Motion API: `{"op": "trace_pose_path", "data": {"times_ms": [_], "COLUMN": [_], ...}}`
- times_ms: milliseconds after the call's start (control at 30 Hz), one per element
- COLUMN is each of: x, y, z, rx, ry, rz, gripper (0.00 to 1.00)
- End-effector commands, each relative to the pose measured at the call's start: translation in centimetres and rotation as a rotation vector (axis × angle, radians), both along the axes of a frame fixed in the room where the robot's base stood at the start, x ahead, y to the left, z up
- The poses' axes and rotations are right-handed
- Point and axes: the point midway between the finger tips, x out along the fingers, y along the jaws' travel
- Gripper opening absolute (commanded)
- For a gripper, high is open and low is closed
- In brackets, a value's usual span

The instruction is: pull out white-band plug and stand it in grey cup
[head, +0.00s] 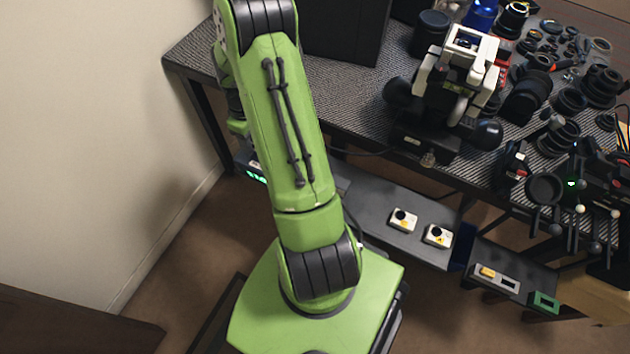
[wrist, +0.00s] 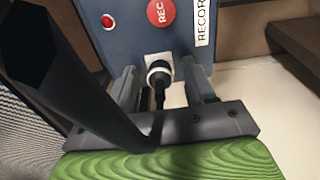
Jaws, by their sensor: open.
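In the wrist view a black plug with a white band (wrist: 159,66) sits in the face of a blue-grey box (wrist: 125,40), its dark cable or tail hanging toward me. My gripper (wrist: 160,78) is open, with one finger on each side of the plug. Gaps show between the fingers and the plug, so it looks unheld. In the head view my gripper is hidden behind my green arm, and so is the plug. I cannot pick out the grey cup in either view.
The box face carries a red light (wrist: 107,21), a red REC disc (wrist: 161,12) and a white label (wrist: 205,22). A dark bar crosses the wrist view's left. The patterned table (head: 340,80) is crowded at right with lens parts. A low shelf (head: 370,190) holds two white switch boxes.

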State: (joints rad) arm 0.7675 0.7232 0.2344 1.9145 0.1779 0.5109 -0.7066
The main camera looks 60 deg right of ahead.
Motion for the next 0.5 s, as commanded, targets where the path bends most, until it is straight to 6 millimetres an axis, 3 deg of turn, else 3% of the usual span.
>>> {"op": "trace_pose_path", "data": {"times_ms": [500], "x": [0.01], "y": [0.02], "z": [0.00], "rx": [0.001], "ry": [-0.001], "rz": [0.000], "gripper": [0.54]}}
